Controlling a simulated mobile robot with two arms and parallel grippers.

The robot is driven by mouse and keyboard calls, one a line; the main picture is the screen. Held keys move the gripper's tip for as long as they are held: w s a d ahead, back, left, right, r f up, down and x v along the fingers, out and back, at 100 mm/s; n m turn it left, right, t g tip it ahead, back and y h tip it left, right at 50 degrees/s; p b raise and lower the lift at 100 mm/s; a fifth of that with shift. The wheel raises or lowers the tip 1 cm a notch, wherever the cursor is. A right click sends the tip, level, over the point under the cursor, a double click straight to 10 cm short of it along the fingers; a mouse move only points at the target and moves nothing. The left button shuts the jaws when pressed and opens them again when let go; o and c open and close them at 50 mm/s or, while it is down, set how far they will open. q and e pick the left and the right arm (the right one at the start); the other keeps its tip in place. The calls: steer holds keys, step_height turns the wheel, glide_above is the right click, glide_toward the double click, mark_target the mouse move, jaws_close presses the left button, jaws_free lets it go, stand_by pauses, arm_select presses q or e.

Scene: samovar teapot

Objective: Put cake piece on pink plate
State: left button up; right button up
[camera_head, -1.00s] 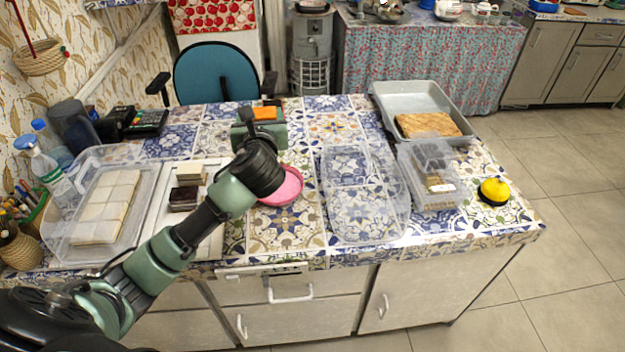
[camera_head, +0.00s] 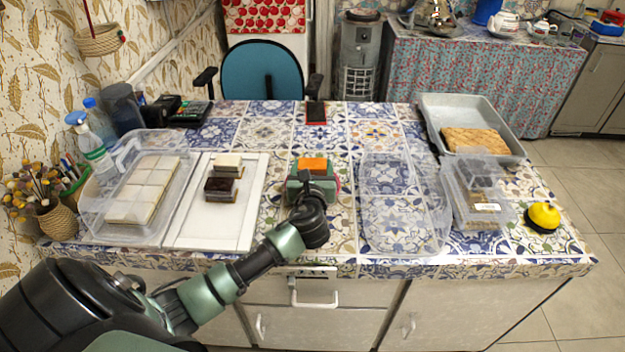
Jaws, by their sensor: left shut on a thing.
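An orange-topped cake piece (camera_head: 313,164) is held at the far end of my left gripper (camera_head: 312,176), which is shut on it. The gripper's body hides the lower part of the piece. The pink plate (camera_head: 337,184) lies on the tiled table, mostly hidden behind my gripper, with only a bit of its edge showing at the right. The cake piece and gripper overlap the plate in this view. I cannot tell how high the piece is above it or whether they touch. My right gripper is not in view.
A white board (camera_head: 213,226) with dark and pale cake pieces (camera_head: 221,187) and a clear container (camera_head: 140,195) stand left. An empty clear tray (camera_head: 405,215), lidded box (camera_head: 478,195), grey pan (camera_head: 450,110) and yellow-topped item (camera_head: 543,216) stand right. A dark red-edged object (camera_head: 316,112) lies behind.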

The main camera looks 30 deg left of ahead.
arm_select(q)
steer(key=shift+f+b, duration=0.35)
steer(key=shift+f, duration=1.6)
steer(key=shift+f, duration=0.1)
steer(key=o, duration=1.4)
steer(key=v, duration=1.2)
steer(key=shift+p, duration=0.3)
